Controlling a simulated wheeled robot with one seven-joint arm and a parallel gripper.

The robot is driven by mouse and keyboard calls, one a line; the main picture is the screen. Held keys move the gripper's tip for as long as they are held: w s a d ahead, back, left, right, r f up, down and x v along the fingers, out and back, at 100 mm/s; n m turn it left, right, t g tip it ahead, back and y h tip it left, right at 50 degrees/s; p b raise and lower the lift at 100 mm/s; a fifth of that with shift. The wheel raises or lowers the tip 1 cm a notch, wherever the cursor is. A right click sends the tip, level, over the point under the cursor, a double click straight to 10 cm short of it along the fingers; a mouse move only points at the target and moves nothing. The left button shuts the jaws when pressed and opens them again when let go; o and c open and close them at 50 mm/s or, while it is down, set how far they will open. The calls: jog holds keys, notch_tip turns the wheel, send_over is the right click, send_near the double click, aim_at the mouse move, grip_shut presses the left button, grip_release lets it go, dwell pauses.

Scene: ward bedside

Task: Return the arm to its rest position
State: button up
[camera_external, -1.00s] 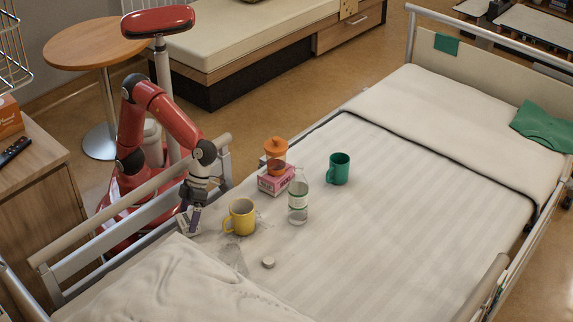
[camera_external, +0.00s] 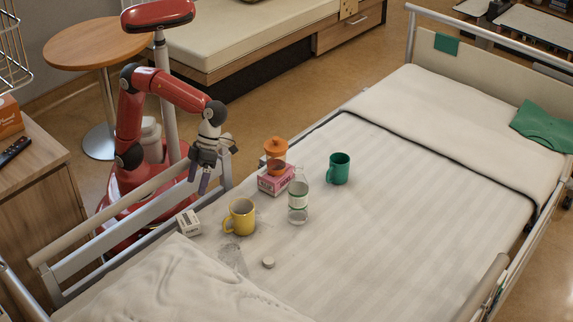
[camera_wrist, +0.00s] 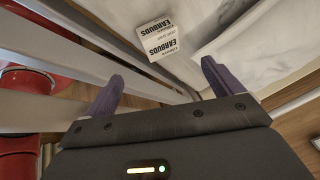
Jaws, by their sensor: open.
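My gripper (camera_external: 200,184) hangs above the near-left edge of the bed, by the side rail, with its fingers pointing down. It is open and empty; in the wrist view its two purple fingertips (camera_wrist: 160,78) stand wide apart. A small white box marked EARBUDS (camera_external: 188,222) rests on the bed below the gripper, near the rail. In the wrist view the box (camera_wrist: 158,40) lies beyond the fingertips, apart from them. My red arm is bent, with its elbow raised above the rail.
The bed rail (camera_external: 130,200) runs beneath my arm. On the bed stand a yellow mug (camera_external: 241,217), a clear bottle (camera_external: 298,202), an orange-lidded cup (camera_external: 276,155) on a pink box (camera_external: 275,181), a green mug (camera_external: 339,168) and a small white disc (camera_external: 268,262). A bedside cabinet (camera_external: 40,180) stands left.

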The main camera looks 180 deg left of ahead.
dwell(0.4)
jog(key=w+d+r+n+y+p, duration=0.1)
jog(key=d+r+n+p, duration=0.1)
jog(key=d+r+p, duration=0.45)
jog(key=d+n, duration=0.1)
jog(key=d, duration=0.1)
jog(key=s+d+r+b, duration=0.1)
jog(key=d, duration=0.2)
jog(key=d+n+y, duration=0.1)
jog(key=d, duration=0.1)
jog(key=shift+s+d+r+n, duration=0.25)
jog(key=shift+n, duration=0.05)
jog(key=s+d+f+n+p, duration=0.1)
jog(key=s+d+f+n, duration=0.2)
jog(key=s+d, duration=0.4)
jog(key=s+d+f+n+y+p, duration=0.1)
jog(key=s+d+f+n+p, duration=0.1)
jog(key=s+d+n, duration=0.4)
jog(key=shift+s+d+f+n+t+y, duration=0.3)
jog(key=shift+s+d+f+t, duration=0.1)
jog(key=shift+d, duration=1.2)
